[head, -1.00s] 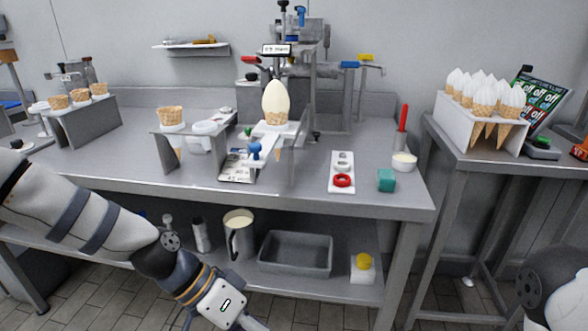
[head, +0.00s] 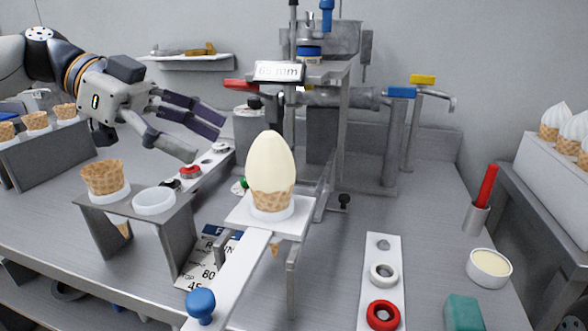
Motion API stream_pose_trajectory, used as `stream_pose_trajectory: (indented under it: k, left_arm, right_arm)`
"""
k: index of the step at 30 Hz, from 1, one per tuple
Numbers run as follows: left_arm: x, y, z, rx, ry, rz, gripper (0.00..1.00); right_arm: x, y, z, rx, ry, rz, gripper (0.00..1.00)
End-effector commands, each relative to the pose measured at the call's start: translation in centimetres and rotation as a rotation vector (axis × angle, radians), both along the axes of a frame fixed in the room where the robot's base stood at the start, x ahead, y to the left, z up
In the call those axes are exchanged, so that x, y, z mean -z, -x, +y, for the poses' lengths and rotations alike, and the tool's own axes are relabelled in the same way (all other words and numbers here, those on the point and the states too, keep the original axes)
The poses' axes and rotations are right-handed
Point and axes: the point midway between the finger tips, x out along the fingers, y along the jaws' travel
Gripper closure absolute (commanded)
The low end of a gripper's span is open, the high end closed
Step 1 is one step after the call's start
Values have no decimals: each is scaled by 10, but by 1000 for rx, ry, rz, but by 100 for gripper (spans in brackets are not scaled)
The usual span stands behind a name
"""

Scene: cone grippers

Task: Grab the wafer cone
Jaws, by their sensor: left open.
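An empty wafer cone (head: 103,178) stands upright in the left ring of a grey two-ring stand (head: 150,218). The stand's right white ring (head: 154,200) is empty. Another wafer cone (head: 271,199), topped with a tall cream-coloured egg shape (head: 270,158), stands upright in a white holder plate under the machine. My left gripper (head: 206,137) reaches in from the upper left, its dark fingers spread and empty. It is above and behind the two-ring stand, right of the empty cone in the picture and apart from both cones. My right gripper is out of view.
More wafer cones (head: 36,122) stand in a rack at the far left. The metal machine (head: 325,100) rises behind the holder. A blue-knobbed slide (head: 201,304), a white strip with rings (head: 383,285), a cream bowl (head: 489,267) and a teal block (head: 463,313) occupy the front and right.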

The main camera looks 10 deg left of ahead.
Motion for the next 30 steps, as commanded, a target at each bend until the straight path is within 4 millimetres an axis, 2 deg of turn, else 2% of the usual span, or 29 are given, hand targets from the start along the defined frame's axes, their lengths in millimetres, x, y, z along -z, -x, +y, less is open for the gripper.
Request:
stream_pose_trajectory:
  k: [2, 9, 14, 21, 29, 30]
  left_arm:
    - [2, 0, -4, 2, 0, 1, 29]
    - [27, -6, -48, 4, -1, 4, 29]
    - [37, -7, -65, 2, -1, 2, 29]
    - [59, -6, -101, 2, -1, 2, 29]
    - [62, -7, -105, 0, 0, 1, 29]
    - [62, -7, -105, 0, 0, 1, 38]
  right_arm:
    - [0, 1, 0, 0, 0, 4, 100]
    - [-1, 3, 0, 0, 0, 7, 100]
    - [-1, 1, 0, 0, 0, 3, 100]
    - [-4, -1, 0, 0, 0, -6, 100]
    - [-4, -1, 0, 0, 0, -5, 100]
    - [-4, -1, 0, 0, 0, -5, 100]
